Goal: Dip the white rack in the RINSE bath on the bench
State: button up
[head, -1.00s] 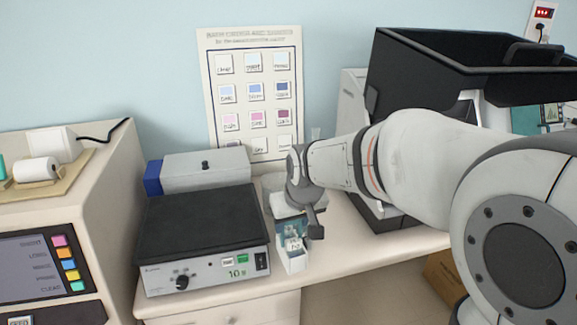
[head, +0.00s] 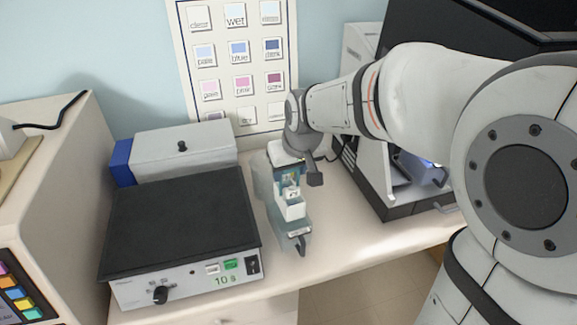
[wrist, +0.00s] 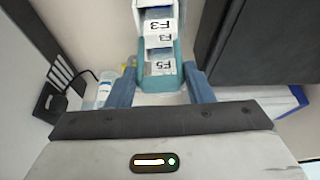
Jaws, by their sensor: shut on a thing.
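The white rack (head: 291,209) hangs from my gripper (head: 289,176) in the head view, seemingly upright beside the hotplate. My gripper is shut on it. In the wrist view, labelled slides (wrist: 160,67) and teal parts show between the two blue fingers of my gripper (wrist: 161,86). A translucent grey container (head: 297,237) shows around and below the rack, with a dark piece at its front. I cannot read a RINSE label on it. I cannot tell whether the rack is inside the container, above it or in front of it.
A black-topped hotplate (head: 182,222) reading 10 s stands close on the left, with a grey box with a blue end (head: 185,153) behind it. A dark-framed device (head: 425,205) stands on the right. Bare bench (head: 345,235) lies between the rack and that device. A colour chart (head: 238,75) hangs behind.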

jog(key=shift+a+f+b, duration=0.2)
jog(key=shift+f+b, duration=0.75)
jog(key=shift+f, duration=0.55)
jog(key=shift+f+b, duration=2.45)
jog(key=shift+f, duration=0.4)
jog(key=shift+r, duration=0.1)
notch_tip(320, 180, up, 10)
jog(key=p, duration=0.7)
jog(key=shift+r, duration=0.25)
jog(key=shift+f, duration=0.1)
jog(key=shift+s, duration=0.15)
